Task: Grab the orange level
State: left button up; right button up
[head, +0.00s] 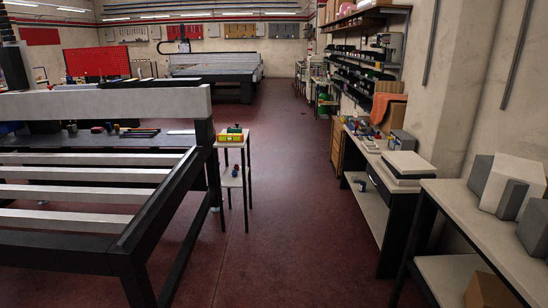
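I cannot make out an orange level for certain in the head view. Several small items lie on the dark tabletop (50,143) at the left, among them a flat dark and coloured long piece (140,132), too small to identify. A small stand (236,145) beside the table carries a yellow and red object (231,137) with green on top. Neither of my grippers is in view.
A black frame with pale slats (85,174) fills the left foreground. Workbenches line the right wall, with a white box (407,163) and grey blocks (512,185). An orange cloth (390,88) hangs farther back. The red floor (290,200) between is clear.

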aim_at(220, 137)
jog(key=i+l, duration=0.1)
jog(key=i, duration=2.3)
jog(key=i+u, duration=0.35)
jog(key=i+l+u, duration=0.2)
jog(key=i+u, duration=0.15)
jog(key=i+l+u, duration=1.25)
jog(key=l+u, duration=0.2)
jog(key=l, duration=0.2)
jog(key=i+l+u, duration=0.15)
jog(key=l+u, duration=0.2)
jog(key=l, duration=0.2)
jog(key=l+u, duration=0.35)
jog(key=l, duration=0.25)
jog(key=i, duration=0.05)
